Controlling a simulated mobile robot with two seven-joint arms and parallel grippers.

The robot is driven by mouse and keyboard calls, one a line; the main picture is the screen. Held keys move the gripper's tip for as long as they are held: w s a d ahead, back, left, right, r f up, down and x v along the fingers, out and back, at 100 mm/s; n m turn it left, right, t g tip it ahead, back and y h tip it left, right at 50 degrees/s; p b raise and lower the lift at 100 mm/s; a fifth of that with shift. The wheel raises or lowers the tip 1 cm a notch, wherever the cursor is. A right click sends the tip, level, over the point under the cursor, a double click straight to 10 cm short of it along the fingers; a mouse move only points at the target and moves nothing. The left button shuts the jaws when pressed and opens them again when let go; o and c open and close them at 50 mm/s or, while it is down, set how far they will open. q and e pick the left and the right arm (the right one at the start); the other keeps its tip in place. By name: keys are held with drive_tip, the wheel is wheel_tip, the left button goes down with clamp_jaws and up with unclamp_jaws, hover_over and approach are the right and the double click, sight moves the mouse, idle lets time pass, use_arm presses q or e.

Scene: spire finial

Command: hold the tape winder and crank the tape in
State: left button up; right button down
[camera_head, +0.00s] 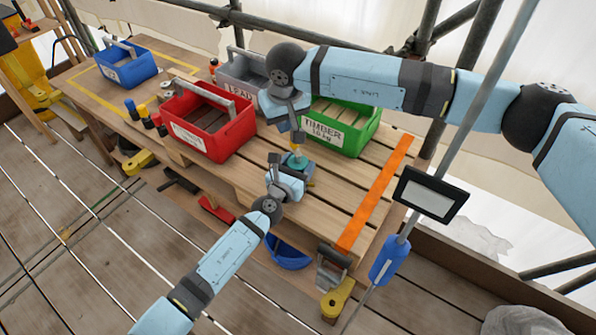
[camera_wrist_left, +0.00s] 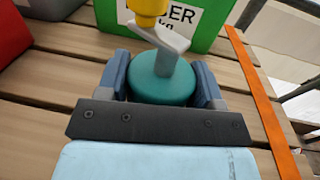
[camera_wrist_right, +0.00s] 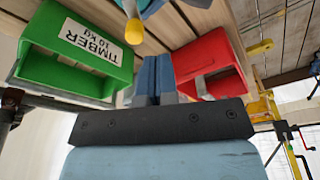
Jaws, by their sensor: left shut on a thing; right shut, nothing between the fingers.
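The tape winder has a round teal body (camera_wrist_left: 163,82), a grey crank arm (camera_wrist_left: 160,38) and a yellow knob (camera_wrist_left: 147,8). In the head view the winder (camera_head: 297,162) is at the middle of the bench's front part. My left gripper (camera_head: 279,172) is shut on its body, one finger on each side in the left wrist view. My right gripper (camera_head: 296,120) is shut and empty, just above the knob. In the right wrist view the knob (camera_wrist_right: 134,32) is beside my fingertips; whether they touch is unclear. A long orange strip (camera_head: 376,192) lies right of the winder.
A green timber crate (camera_head: 350,141) stands close behind the winder. A red crate (camera_head: 238,135) is to its left, with a grey crate (camera_head: 240,70) and a blue crate (camera_head: 128,68) farther back. Bare slats (camera_head: 330,205) lie in front. A metal pole with a dark-framed panel (camera_head: 431,194) rises at right.

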hover_over(289, 163)
drive_tip(key=a, duration=0.1)
drive_tip(key=shift+s+f, duration=0.15)
drive_tip(key=shift+f, duration=1.15)
drive_tip(key=shift+s+f, duration=0.15)
drive_tip(key=shift+f, duration=1.1)
drive_tip(key=shift+f, duration=0.2)
wheel_tip(289, 163, down, 3)
drive_tip(key=shift+s+r, duration=0.1)
drive_tip(key=shift+d, duration=0.2)
idle(0.4)
drive_tip(key=shift+f, duration=0.2)
drive_tip(key=shift+w+d, duration=0.25)
drive_tip(key=shift+w+r, duration=0.15)
drive_tip(key=shift+r, duration=0.45)
wheel_tip(289, 163, up, 6)
drive_tip(key=shift+a+r, duration=0.15)
drive_tip(key=shift+r, duration=0.1)
